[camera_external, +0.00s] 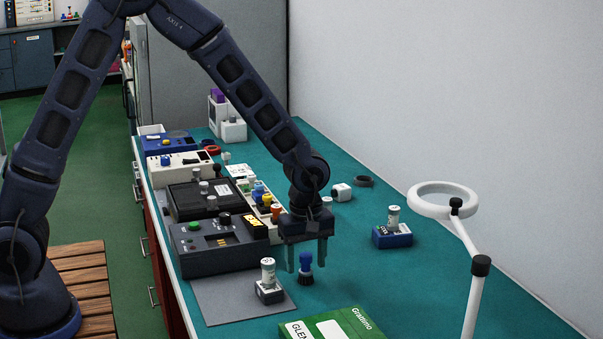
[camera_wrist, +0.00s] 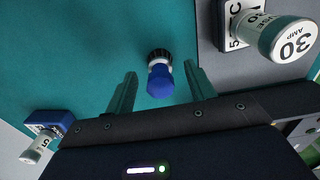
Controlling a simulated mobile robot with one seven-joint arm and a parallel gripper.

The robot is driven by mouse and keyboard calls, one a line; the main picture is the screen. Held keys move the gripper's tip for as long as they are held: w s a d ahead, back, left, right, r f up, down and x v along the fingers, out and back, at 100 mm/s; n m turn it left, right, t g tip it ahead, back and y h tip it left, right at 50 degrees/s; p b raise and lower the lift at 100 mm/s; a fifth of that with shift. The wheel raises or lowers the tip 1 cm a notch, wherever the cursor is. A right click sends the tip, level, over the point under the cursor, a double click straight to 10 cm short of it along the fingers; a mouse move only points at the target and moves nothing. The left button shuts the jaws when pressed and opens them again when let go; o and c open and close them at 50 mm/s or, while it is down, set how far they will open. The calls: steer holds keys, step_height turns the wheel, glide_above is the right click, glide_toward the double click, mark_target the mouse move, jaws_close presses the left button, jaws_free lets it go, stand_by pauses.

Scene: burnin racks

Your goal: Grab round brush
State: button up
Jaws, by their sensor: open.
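The round brush (camera_external: 305,262) stands upright on the teal bench top, blue handle up and dark bristled base down. In the wrist view, the brush (camera_wrist: 160,80) shows its blue top between my two fingers, with clear gaps on both sides. My gripper (camera_external: 306,255) is open and points down over the brush, one finger to each side of it in the picture. It holds nothing. How far the fingertips reach down along the handle is hard to tell.
A fuse in a labelled block (camera_external: 268,282) stands close left on a grey mat (camera_external: 230,305). Another fuse on a blue block (camera_external: 392,236) stands to the right. A green box (camera_external: 345,325) lies in front. A white ring lamp (camera_external: 413,205) stands at right.

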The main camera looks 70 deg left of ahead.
steer(key=shift+f, duration=0.95)
steer(key=c, duration=1.1)
steer(key=shift+o, duration=0.2)
steer(key=shift+r, duration=0.1)
